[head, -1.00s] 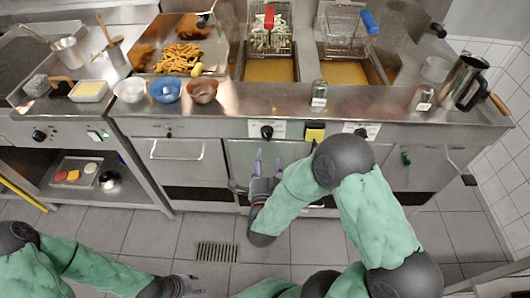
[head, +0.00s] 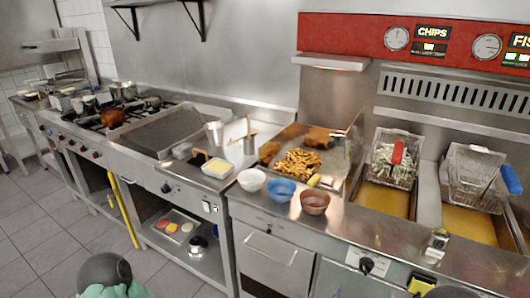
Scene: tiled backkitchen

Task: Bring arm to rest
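Only small parts of my arms show along the bottom edge of the head view. A dark rounded joint with green covering, part of my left arm (head: 105,272), shows at the bottom left. A dark rounded piece of my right arm (head: 452,292) shows at the bottom right, in front of the fryer counter. Both grippers are out of the picture, so their fingers and anything between them are hidden.
A steel counter (head: 395,242) holds white (head: 251,180), blue (head: 281,190) and brown (head: 315,202) bowls and a shaker (head: 437,241). Fryer baskets (head: 396,160) hang behind. A griddle (head: 168,130) and stove (head: 100,120) stand left. Floor (head: 60,225) at left is clear.

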